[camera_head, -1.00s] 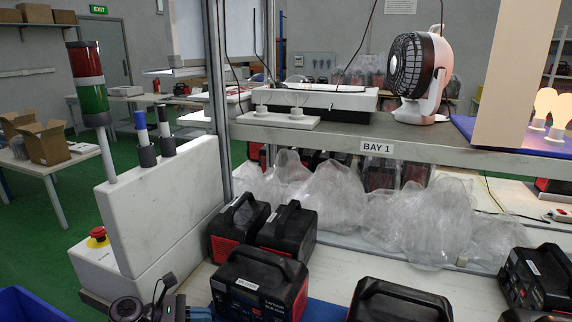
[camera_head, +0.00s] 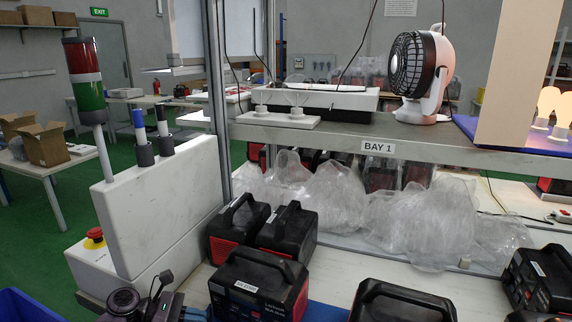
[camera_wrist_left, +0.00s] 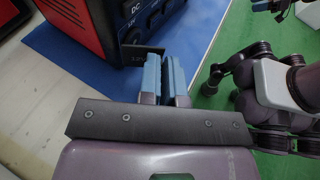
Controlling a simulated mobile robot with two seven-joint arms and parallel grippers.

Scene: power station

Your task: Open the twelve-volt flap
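The power station (camera_head: 262,285) is a black and red box with a top handle, on a blue mat (camera_head: 328,311) at the bottom centre of the head view. Its front also shows in the left wrist view (camera_wrist_left: 88,22), with DC and 12V markings. A small dark flap with a 12V label (camera_wrist_left: 136,55) sticks out from that front. My left gripper (camera_wrist_left: 166,62) has its two blue fingers close together beside the flap's outer end. Whether the flap is between the fingers is unclear. In the head view the left gripper is at the bottom edge, mostly cut off. My right gripper is not visible.
More black and red stations stand behind (camera_head: 288,232) and to the right (camera_head: 537,277). A white console with an emergency stop button (camera_head: 95,238) and a signal tower (camera_head: 84,80) stands at left. Crumpled clear bags (camera_head: 335,200) lie beneath the BAY 1 shelf (camera_head: 376,147).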

